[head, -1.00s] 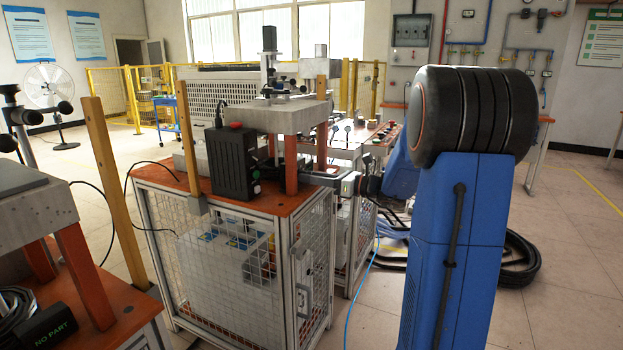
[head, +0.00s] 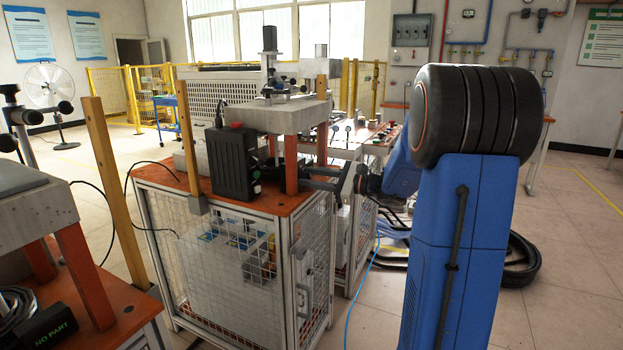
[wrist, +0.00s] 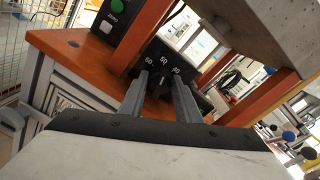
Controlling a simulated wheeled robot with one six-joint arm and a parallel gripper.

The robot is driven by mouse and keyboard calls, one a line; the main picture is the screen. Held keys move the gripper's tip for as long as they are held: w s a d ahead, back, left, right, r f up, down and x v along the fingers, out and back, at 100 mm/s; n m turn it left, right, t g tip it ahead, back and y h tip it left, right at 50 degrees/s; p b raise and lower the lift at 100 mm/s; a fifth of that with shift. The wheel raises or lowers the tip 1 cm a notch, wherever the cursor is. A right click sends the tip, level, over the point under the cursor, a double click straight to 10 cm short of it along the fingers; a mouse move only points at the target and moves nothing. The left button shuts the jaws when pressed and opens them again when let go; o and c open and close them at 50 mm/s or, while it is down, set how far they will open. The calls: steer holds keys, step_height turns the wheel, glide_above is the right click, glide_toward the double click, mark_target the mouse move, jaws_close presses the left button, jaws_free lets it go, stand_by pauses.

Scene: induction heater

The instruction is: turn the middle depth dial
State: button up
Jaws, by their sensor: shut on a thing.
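In the head view my gripper (head: 283,171) reaches in from the right beneath the slab, past the front orange post. The dials cannot be made out there.
The stone slab (head: 285,117) hangs above my gripper on orange posts (head: 291,165). A black box (head: 232,165) with a green button stands to the left on the orange tabletop (head: 165,177).

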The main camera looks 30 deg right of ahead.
steer(key=shift+n, duration=0.7)
steer(key=o, duration=1.1)
steer(key=shift+c, duration=0.2)
steer(key=v, duration=1.7)
steer(key=shift+s, duration=0.25)
steer(key=shift+r, duration=0.1)
steer(key=shift+c, duration=0.2)
